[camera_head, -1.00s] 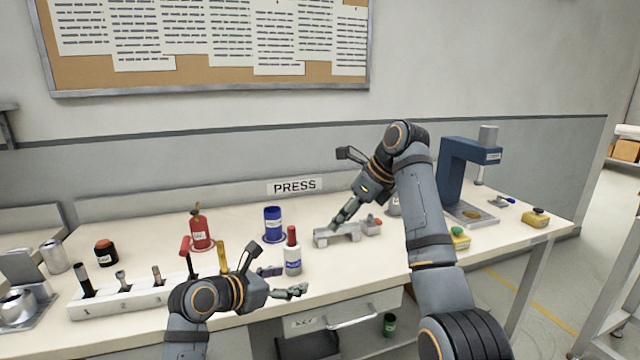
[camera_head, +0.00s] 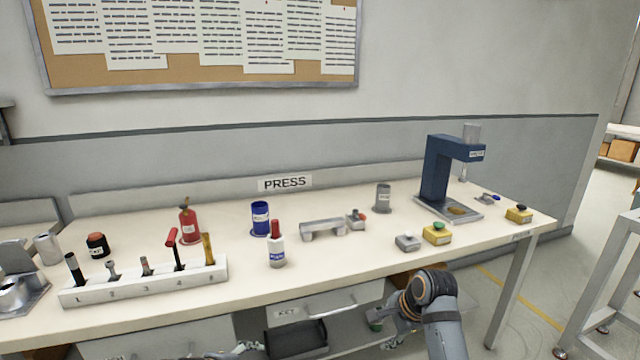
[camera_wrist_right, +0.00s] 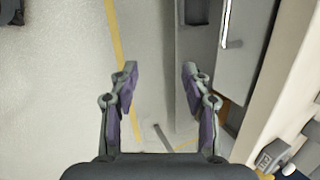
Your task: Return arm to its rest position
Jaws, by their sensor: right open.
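My right arm is folded low in front of the table, at the lower right of the head view. Its gripper (camera_head: 392,340) hangs below the table's front edge, partly hidden by the arm. In the right wrist view the same gripper (camera_wrist_right: 160,75) is open, its two fingers wide apart with nothing between them. Floor with a yellow line shows beyond the fingers. Only a small part of my left gripper (camera_head: 235,351) shows at the bottom edge of the head view, below the tabletop; its finger state cannot be made out.
A dark drawer (camera_head: 296,341) stands below the front edge.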

